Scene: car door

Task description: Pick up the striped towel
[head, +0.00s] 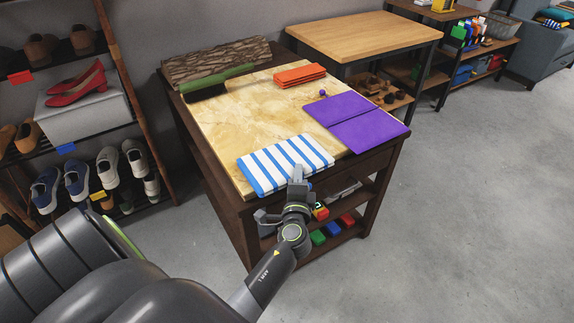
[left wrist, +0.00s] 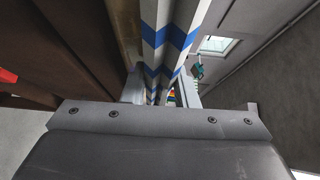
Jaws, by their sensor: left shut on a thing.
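The blue-and-white striped towel (head: 272,167) lies folded flat at the front edge of the marble-topped table (head: 222,122). My left gripper (head: 297,174) is at the towel's front edge, towards its right end. In the left wrist view, the towel (left wrist: 170,38) rises between the two fingers of my left gripper (left wrist: 162,90), which is shut on it. The exact grip points are partly hidden by the gripper. My right gripper is not in view.
A purple folded cloth (head: 357,121), an orange folded cloth (head: 300,74) and a green roll (head: 217,79) lie on the table. A shoe rack (head: 135,95) stands at left. A wooden table (head: 365,35) stands behind. The floor at right is clear.

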